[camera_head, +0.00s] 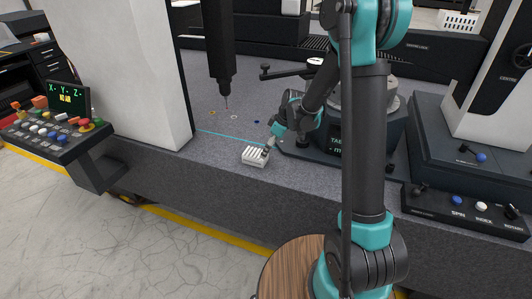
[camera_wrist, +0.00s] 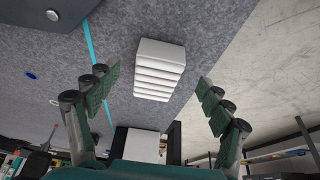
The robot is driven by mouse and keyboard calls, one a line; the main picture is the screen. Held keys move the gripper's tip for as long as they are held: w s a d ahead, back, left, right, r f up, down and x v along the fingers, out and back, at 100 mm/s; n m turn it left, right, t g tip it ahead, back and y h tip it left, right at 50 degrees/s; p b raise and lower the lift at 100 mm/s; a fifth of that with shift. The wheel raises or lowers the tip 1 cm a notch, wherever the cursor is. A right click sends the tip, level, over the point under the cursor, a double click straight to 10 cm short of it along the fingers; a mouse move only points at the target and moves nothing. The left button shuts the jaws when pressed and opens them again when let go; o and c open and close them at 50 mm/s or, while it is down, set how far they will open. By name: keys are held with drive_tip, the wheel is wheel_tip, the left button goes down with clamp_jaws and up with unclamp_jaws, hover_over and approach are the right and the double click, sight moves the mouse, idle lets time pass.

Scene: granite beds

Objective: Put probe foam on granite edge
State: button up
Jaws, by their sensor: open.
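The probe foam is a white ribbed block (camera_head: 255,157) on the granite bed (camera_head: 215,150), close to its front edge. It also shows in the wrist view (camera_wrist: 160,70), lying on the speckled grey surface near the edge. My gripper (camera_head: 267,146) is just behind and right of the block in the head view. In the wrist view my gripper (camera_wrist: 155,92) is open, with green-padded fingers spread wide on either side of the block. No finger visibly touches it. In the head view the fingertips are small and partly overlap the block's right side.
A black vertical probe column (camera_head: 222,60) hangs over the granite behind. A cyan line (camera_head: 228,138) crosses the granite. Small colored rings lie behind it. A dark instrument base (camera_head: 345,140) stands right of the foam. A control panel (camera_head: 55,125) is at left.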

drive_tip(key=v, duration=0.8)
drive_tip(key=s+d+f+m+t+h, duration=0.1)
drive_tip(key=s+d+f+m+h, duration=0.1)
drive_tip(key=s+d+m, duration=0.5)
drive_tip(key=s+d+f+m+t+h, duration=0.1)
drive_tip(key=s+d+m, duration=0.6)
drive_tip(key=s, duration=1.1)
drive_tip(key=d+h, duration=0.1)
drive_tip(key=d, duration=0.2)
drive_tip(key=shift+f+t, duration=0.3)
drive_tip(key=shift+f, duration=0.1)
